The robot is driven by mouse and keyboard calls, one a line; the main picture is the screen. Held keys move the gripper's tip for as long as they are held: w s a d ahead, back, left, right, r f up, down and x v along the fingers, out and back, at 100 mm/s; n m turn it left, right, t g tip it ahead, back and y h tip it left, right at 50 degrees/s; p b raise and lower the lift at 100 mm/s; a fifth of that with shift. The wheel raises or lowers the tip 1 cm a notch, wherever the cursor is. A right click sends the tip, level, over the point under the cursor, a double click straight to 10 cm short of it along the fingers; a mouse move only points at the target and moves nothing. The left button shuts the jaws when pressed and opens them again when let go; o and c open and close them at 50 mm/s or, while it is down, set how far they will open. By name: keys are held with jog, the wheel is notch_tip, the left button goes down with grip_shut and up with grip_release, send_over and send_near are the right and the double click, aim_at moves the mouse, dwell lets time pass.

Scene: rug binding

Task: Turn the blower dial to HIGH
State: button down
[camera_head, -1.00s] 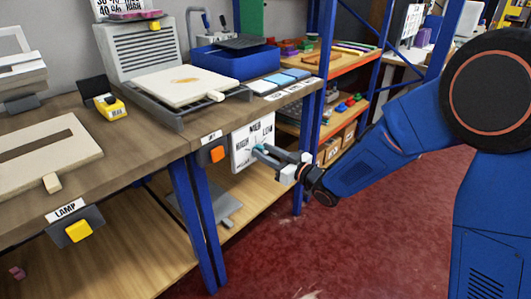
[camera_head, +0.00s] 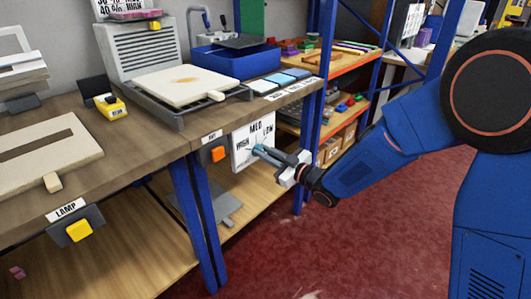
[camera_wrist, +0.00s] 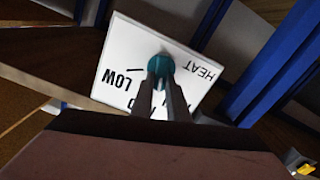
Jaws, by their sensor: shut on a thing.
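The white blower panel (camera_head: 241,158) hangs under the bench's front edge, lettered HIGH at left, MED at top and LOW at right. Its teal dial (camera_head: 257,148) is mostly covered by my gripper (camera_head: 262,150), which is shut on it. In the wrist view the dial (camera_wrist: 161,64) sits between the two dark fingers of my gripper (camera_wrist: 160,70). The panel (camera_wrist: 135,45) appears turned there, with LOW at left and an upside-down HEAT at right. The fingers partly hide other lettering. I cannot tell where the dial's pointer aims.
An orange button (camera_head: 218,154) is just left of the panel, and a yellow LAMP button (camera_head: 78,231) is farther left. A blue shelf post (camera_head: 318,110) stands close on the right. A heat press-like tray (camera_head: 185,88) rests on the bench above. Red floor is clear below.

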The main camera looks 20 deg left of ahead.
jog(key=shift+s+a+f+n, duration=0.1)
jog(key=shift+s+n, duration=0.05)
jog(key=shift+n, duration=1.25)
jog(key=shift+s+d+f+n, duration=0.1)
jog(key=shift+n, duration=1.3)
jog(key=shift+s+a+f+n, duration=0.1)
jog(key=shift+s+n, duration=0.05)
jog(key=shift+n, duration=1.25)
jog(key=c, duration=1.7)
grip_release()
jog(key=v, duration=1.7)
jog(key=shift+d, duration=0.2)
